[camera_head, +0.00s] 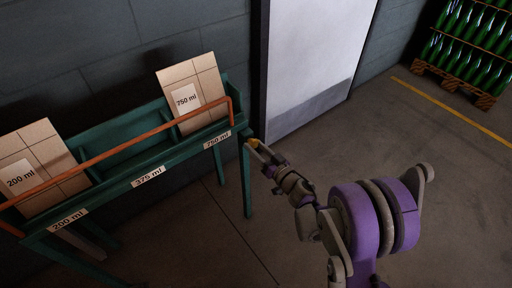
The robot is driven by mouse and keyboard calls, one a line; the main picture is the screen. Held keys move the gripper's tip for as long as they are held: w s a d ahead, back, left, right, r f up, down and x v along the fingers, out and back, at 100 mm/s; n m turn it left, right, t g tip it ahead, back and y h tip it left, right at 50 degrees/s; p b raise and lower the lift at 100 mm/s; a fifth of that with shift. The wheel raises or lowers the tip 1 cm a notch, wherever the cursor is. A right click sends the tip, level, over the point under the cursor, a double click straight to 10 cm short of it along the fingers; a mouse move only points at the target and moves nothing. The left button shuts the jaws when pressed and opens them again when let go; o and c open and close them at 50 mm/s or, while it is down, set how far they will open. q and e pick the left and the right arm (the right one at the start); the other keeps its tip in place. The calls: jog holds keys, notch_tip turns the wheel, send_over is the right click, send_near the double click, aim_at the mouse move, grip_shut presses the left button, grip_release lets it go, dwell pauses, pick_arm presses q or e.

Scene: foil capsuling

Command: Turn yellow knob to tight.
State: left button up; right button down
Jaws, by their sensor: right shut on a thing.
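The yellow knob (254,142) is a small piece at the right end of the green rack, just below the 750 ml label. My right gripper (260,149) reaches it from the right and is shut on it. The fingers cover part of the knob, and its turn position cannot be read. My left gripper is out of view.
The green rack (108,178) has an orange rail (130,150) along its front. It holds a 200 ml carton (52,150) and a 750 ml carton (207,84); the 375 ml bay between them looks empty. A pale door (310,60) is behind. Green bottles (470,45) stand on a pallet (455,82).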

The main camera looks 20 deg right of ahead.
jog(key=shift+c, duration=1.6)
grip_release()
jog(key=p+v, duration=0.1)
jog(key=v, duration=1)
jog(key=shift+w+r, duration=0.1)
jog(key=shift+r, duration=0.05)
